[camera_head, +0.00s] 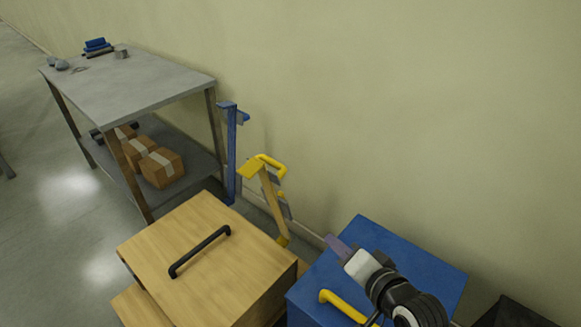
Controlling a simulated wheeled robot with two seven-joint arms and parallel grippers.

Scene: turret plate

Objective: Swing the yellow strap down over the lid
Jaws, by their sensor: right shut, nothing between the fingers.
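The yellow strap (268,195) stands upright, slightly tilted, behind the gap between two boxes near the wall. Its top end bends into a yellow hook-like handle. A light wooden lid (190,255) with a black bar handle (200,250) is left of its foot. A blue box top (410,262) with a yellow handle (343,306) is to the right. I cannot tell which of these the strap belongs to. My right gripper (338,246) is shut and empty above the blue top, apart from the strap. My left gripper is not in view.
A blue upright strap-like post (231,150) stands behind the wooden lid. A grey table (130,85) at the back left holds small items, with cardboard boxes (160,167) on its lower shelf. The wall (400,110) is close behind. Floor is clear at left.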

